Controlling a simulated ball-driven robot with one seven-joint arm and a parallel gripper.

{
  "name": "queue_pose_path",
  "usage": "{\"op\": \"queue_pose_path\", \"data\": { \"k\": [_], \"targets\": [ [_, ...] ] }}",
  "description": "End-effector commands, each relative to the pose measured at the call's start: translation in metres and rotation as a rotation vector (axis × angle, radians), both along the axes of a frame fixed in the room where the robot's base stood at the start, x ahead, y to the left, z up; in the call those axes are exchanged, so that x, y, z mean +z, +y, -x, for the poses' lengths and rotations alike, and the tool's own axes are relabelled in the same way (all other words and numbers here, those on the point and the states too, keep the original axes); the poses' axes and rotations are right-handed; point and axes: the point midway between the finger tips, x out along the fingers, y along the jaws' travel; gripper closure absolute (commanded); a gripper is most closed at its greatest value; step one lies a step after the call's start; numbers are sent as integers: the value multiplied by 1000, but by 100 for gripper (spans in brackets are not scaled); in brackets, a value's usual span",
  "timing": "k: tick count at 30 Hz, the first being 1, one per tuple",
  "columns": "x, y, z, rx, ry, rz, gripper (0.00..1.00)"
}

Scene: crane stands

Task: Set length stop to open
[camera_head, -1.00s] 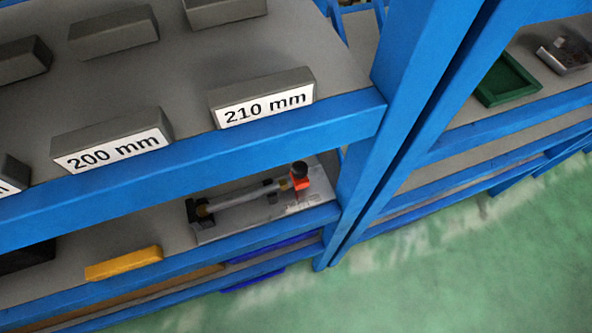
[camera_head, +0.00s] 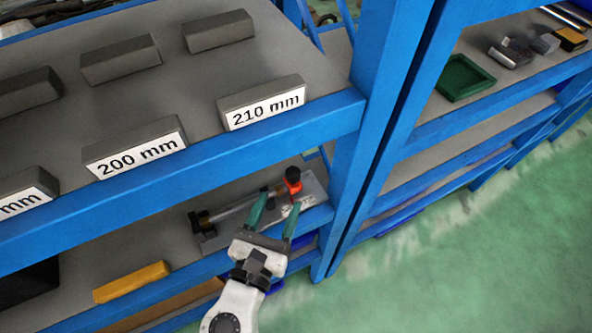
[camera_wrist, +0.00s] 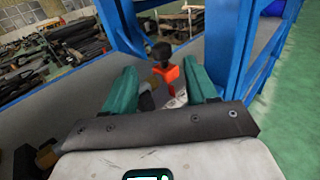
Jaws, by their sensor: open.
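The length stop (camera_head: 292,181) is a small orange-red block with a black knob, at the right end of a rod fixture on a grey plate (camera_head: 311,190) on the lower blue shelf. In the wrist view the orange-red length stop (camera_wrist: 168,74) and its knob show just past and between the fingertips. My gripper (camera_head: 276,203) reaches in from the front with two green fingers spread on either side of the rod's right end, close to the stop. In the wrist view my gripper (camera_wrist: 163,85) is open and empty. I cannot tell whether a finger touches the fixture.
Blue shelf uprights (camera_head: 352,150) stand just right of the fixture. The upper shelf, with a 210 mm block (camera_head: 262,103) and a 200 mm block (camera_head: 136,147), overhangs it. A yellow bar (camera_head: 132,281) lies to the left. Green floor is clear at right.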

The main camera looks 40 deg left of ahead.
Motion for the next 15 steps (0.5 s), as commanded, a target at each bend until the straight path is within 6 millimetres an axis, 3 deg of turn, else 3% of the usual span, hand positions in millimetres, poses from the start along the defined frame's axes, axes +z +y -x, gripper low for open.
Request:
{"op": "queue_pose_path", "data": {
  "k": [9, 15],
  "targets": [
    [2, 22, -55, -4, 1, -4, 43],
    [1, 30, -77, -4, 2, -3, 43]
  ]
}}
